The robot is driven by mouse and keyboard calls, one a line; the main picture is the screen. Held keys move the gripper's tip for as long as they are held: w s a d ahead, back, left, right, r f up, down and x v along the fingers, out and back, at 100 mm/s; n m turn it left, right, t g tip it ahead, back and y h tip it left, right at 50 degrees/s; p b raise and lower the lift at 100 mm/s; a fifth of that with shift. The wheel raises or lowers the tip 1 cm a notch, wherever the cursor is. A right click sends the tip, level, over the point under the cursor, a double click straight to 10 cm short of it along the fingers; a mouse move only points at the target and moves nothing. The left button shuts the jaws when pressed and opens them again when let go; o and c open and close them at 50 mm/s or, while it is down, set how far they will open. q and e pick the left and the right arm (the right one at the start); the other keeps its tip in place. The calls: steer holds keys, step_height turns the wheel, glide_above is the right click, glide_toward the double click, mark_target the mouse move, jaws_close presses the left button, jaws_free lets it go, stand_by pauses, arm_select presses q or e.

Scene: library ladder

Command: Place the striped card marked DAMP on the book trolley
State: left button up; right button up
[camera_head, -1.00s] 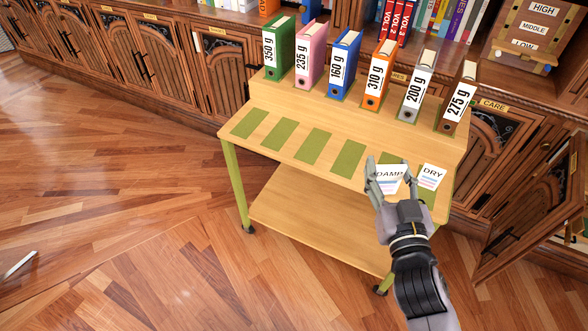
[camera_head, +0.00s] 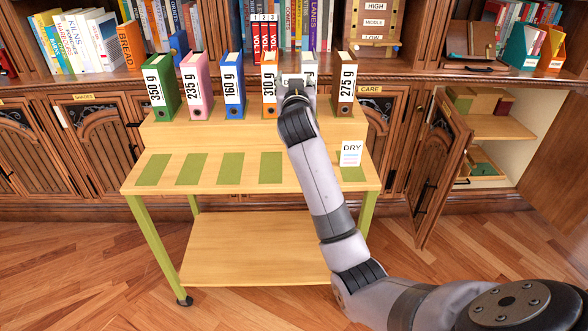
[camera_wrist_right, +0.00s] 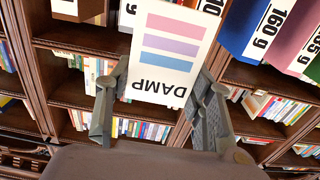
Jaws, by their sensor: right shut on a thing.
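The striped card marked DAMP (camera_wrist_right: 170,50) is white with pink, blue and purple bars. In the right wrist view it appears upside down between the two fingers of my right gripper (camera_wrist_right: 160,85), which is shut on it. In the head view my right gripper (camera_head: 297,84) is at the back of the book trolley (camera_head: 240,240), by the 310 g and 200 g binders. My left gripper is not in view.
A DRY card (camera_head: 351,153) stands at the trolley's right front. Binders, including the 160 g one (camera_head: 232,86) and the 275 g one (camera_head: 344,86), line the raised step. Several green patches left of my forearm are bare. An open cabinet door (camera_head: 440,180) is at the right.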

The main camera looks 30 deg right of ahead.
step_height(320, 180, down, 20)
steer(key=b, duration=0.4)
steer(key=shift+r, duration=0.2)
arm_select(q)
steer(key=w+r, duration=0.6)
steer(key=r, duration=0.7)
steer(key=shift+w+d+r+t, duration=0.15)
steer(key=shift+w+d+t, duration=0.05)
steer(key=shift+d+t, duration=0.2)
arm_select(e)
steer(key=o, duration=0.3)
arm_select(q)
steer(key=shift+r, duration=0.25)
arm_select(e)
steer(key=o, duration=0.5)
steer(key=shift+c, duration=0.2)
